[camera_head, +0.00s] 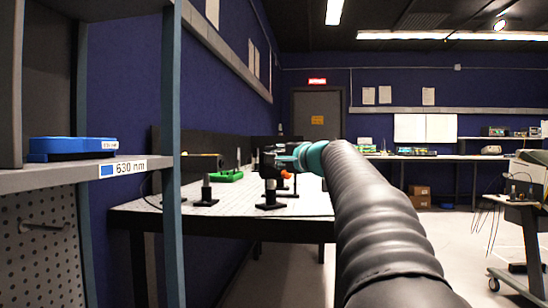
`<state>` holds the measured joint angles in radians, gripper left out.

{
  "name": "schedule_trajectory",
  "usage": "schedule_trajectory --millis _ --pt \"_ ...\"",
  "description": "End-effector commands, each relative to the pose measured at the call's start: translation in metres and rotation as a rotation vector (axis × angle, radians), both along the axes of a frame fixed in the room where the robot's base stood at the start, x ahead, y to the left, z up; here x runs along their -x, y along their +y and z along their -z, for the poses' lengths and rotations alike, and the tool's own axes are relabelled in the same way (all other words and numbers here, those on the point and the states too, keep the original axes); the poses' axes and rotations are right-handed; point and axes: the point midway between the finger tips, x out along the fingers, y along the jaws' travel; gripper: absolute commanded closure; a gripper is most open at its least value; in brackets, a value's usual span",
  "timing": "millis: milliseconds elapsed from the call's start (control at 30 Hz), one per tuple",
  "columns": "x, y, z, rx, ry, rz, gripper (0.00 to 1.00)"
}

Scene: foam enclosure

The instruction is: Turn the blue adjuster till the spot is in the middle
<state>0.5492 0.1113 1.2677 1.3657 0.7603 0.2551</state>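My arm reaches forward from the lower right to the optical table (222,208). My gripper (284,160) is at a black optic mount (270,172) on a post with a dark base. The gripper is small and seen from behind, so I cannot tell whether its fingers are open or shut, or whether they touch the mount. A small orange-red knob (286,174) shows just below the gripper. I cannot make out a blue adjuster; the gripper and wrist cover part of the mount. I see no light spot.
A shelf (50,180) with a blue box (72,147) and a "630 nm" label stands close on the left. A green part (227,176) and short posts stand on the table. A wheeled cart (525,230) is at the right. The floor between is clear.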

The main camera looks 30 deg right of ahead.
Motion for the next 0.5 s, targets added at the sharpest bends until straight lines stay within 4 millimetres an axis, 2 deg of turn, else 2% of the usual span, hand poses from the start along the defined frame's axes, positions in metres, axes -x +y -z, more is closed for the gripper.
schedule_trajectory --millis 33,67,133,167,500 --pt "0.0 -0.0003 0.0002 0.0 0.0 0.001 1.0" --pt "0.0 -0.0003 0.0002 0.001 0.0 0.001 0.71" --pt "0.0 -0.0003 0.0002 0.001 0.0 0.001 0.53" --pt "-0.0001 -0.0003 0.0002 0.001 0.0 0.001 0.48" --pt "0.0019 -0.0006 0.0 0.001 0.0 0.001 0.48"
